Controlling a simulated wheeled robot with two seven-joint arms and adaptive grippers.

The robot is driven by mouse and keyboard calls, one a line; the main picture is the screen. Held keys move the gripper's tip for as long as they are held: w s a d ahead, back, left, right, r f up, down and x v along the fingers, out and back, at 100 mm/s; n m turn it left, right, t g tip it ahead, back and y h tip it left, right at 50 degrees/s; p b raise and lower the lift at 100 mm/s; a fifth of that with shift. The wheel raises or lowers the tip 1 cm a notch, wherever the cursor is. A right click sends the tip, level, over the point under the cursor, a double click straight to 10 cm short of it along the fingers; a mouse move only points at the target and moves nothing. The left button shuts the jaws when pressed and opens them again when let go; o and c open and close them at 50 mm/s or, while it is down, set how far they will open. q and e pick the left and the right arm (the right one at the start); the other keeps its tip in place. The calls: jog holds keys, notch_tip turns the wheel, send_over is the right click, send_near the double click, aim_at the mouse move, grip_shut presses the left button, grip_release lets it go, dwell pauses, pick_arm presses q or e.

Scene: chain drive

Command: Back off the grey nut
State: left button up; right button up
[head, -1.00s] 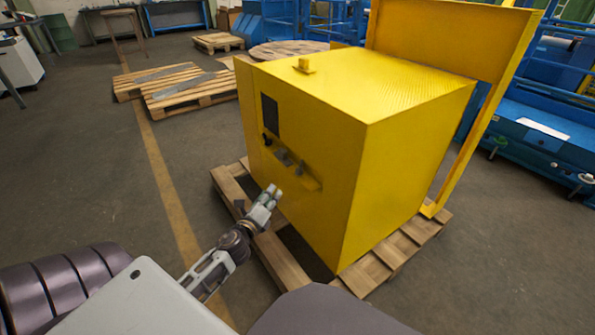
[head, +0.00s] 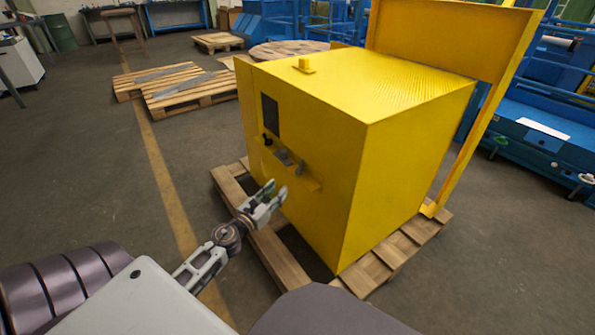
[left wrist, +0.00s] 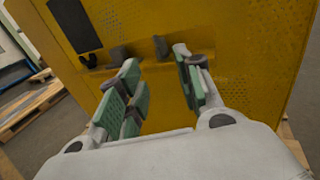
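A yellow machine box (head: 410,150) stands on a pallet. A small ledge on its left face carries small parts: a black knob (head: 267,140) and two grey pieces, one left (head: 282,156) and one right (head: 299,167). They also show in the left wrist view as a left piece (left wrist: 118,55) and a right piece (left wrist: 160,47). I cannot tell which is the grey nut. My left gripper (head: 276,189) is open and empty, just below and in front of the ledge, apart from the parts. Its green-padded fingers (left wrist: 157,75) point at the panel. My right gripper is not in view.
A dark panel (head: 270,115) sits above the ledge. The box's wooden pallet (head: 262,240) sticks out beneath the gripper. A yellow frame (head: 470,150) rises behind the box. More pallets (head: 180,90) lie at the back left.

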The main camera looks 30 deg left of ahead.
aim_at(298, 170)
pick_arm(q)
jog(key=shift+w, duration=0.15)
jog(key=shift+w+p, duration=0.3)
jog(key=shift+w, duration=6.45)
jog(key=c, duration=0.7)
jog(key=shift+c, duration=0.2)
